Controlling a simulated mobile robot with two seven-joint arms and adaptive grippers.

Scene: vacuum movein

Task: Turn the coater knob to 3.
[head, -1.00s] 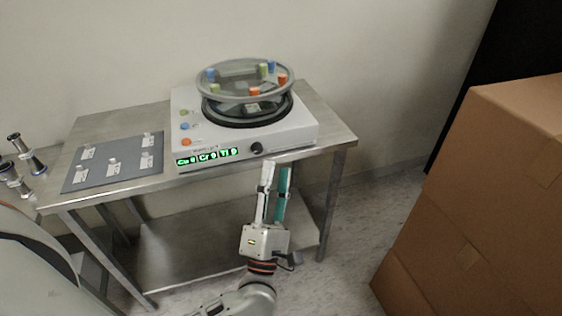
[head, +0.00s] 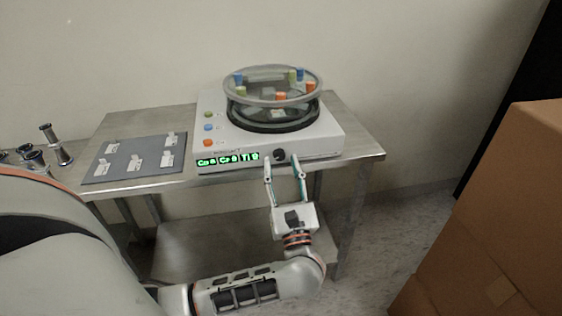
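The coater (head: 215,170) is a white box with a round black platform and a raised clear lid, standing on a metal table. Its black knob (head: 280,155) is on the front face, right of a green lit display (head: 228,160) whose small digits I cannot read for sure. My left gripper (head: 282,160) is open, with its fingertips spread to the left and right of the knob in the picture. I cannot tell whether either finger touches the knob. The knob's pointer is too small to read. My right gripper is not in view.
The metal table (head: 364,143) has a grey mat (head: 117,168) with several small clear pieces at the left. Metal fittings (head: 56,146) stand at the far left. Cardboard boxes (head: 500,210) stand at the right. Floor shows between the table and boxes.

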